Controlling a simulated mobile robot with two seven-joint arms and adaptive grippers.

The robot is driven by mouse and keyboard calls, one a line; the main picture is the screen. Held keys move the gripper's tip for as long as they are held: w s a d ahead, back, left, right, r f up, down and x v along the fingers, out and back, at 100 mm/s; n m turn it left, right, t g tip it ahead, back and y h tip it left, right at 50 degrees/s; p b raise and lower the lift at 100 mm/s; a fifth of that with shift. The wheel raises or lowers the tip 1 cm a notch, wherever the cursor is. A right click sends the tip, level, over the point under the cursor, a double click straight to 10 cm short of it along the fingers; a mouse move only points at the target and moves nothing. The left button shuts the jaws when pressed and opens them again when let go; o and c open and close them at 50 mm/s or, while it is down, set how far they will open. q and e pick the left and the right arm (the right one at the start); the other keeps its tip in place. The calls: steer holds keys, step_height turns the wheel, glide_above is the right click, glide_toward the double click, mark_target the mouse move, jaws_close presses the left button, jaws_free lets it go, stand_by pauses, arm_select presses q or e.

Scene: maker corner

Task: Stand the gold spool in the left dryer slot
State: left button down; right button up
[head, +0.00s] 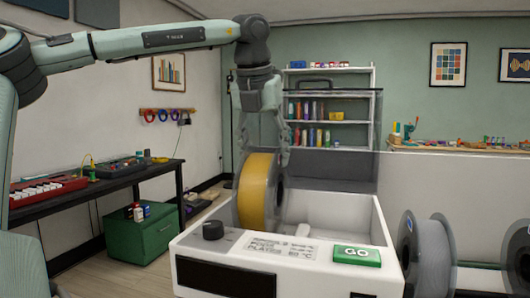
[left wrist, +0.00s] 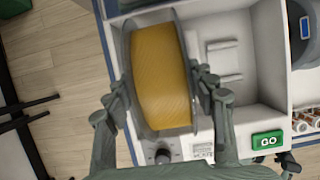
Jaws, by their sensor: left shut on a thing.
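The gold spool (head: 257,190) has grey side flanges and is upright, at the left part of the white dryer (head: 345,238). It also shows in the left wrist view (left wrist: 160,75). My left gripper (head: 263,140) is above the spool and shut on it, with a finger at each flange (left wrist: 163,92). The left dryer slot is hidden under the spool, and I cannot tell whether the spool touches the dryer floor. The right slot (left wrist: 225,65) is empty, with a grey cradle on its floor.
The dryer's clear lid (head: 335,130) stands open at the back. A knob (head: 212,230) and a green GO button (head: 357,256) are on its front. More spools (head: 428,255) stand to the right. A dark bench (head: 95,185) and green cabinet (head: 140,236) are at left.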

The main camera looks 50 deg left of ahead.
arm_select(q)
steer(key=shift+f+b, duration=0.25)
steer(key=shift+b, duration=0.05)
stand_by(0.6)
steer(key=shift+c, duration=2.3)
jaws_free()
steer(key=shift+f, duration=0.2)
steer(key=v, duration=1.2)
steer(key=shift+s, duration=0.15)
steer(key=shift+r, duration=0.1)
